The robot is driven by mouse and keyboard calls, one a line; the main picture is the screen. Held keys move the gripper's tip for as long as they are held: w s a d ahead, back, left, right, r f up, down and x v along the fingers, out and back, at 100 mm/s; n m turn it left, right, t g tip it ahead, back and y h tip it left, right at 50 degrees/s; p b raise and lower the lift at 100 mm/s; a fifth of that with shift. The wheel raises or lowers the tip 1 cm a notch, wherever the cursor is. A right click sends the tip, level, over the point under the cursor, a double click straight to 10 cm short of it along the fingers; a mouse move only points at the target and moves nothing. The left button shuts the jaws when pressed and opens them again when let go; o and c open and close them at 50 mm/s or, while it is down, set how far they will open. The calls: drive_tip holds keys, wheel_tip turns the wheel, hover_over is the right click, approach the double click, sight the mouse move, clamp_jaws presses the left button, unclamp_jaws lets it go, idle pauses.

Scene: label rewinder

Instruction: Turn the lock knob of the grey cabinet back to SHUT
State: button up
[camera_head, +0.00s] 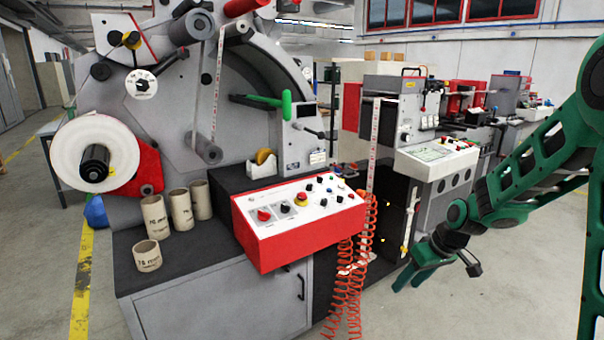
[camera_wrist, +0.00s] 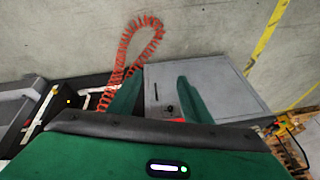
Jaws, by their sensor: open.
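The grey cabinet (camera_head: 225,305) is under the dark worktop at the lower middle of the head view, with a black bar handle (camera_head: 301,287) on its right-hand face. In the wrist view its grey front (camera_wrist: 222,90) shows beyond and between my fingers. A small dark fitting (camera_wrist: 170,109) on that front may be the lock knob; its setting is too small to read. My gripper (camera_head: 437,273) is open and empty in the head view, to the right of the cabinet and apart from it. In the wrist view my green fingers (camera_wrist: 160,78) stand apart with nothing between them.
Red coiled hoses (camera_head: 352,285) hang between the cabinet and my gripper; they also show in the wrist view (camera_wrist: 130,50). A red control box (camera_head: 300,220) overhangs the cabinet. Cardboard cores (camera_head: 148,256) stand on the worktop. The floor (camera_head: 500,300) around my gripper is clear.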

drive_tip(key=s+d+r+m+h, duration=0.1)
drive_tip(key=s+d+r+m, duration=0.15)
drive_tip(key=s, duration=0.25)
drive_tip(key=s+d+r+m+g+h, duration=0.1)
drive_tip(key=s+d+r, duration=0.2)
drive_tip(key=s+d, duration=0.15)
drive_tip(key=s+d+r+m+h, duration=0.1)
drive_tip(key=s+d+r, duration=0.2)
drive_tip(key=s, duration=0.3)
drive_tip(key=s+d+r+m+g, duration=0.1)
drive_tip(key=s+m, duration=0.2)
drive_tip(key=s, duration=0.6)
drive_tip(key=s+d+r+m+g, duration=0.1)
drive_tip(key=s+m, duration=0.2)
drive_tip(key=s, duration=0.7)
drive_tip(key=shift+r, duration=0.3)
drive_tip(key=shift+d, duration=0.1)
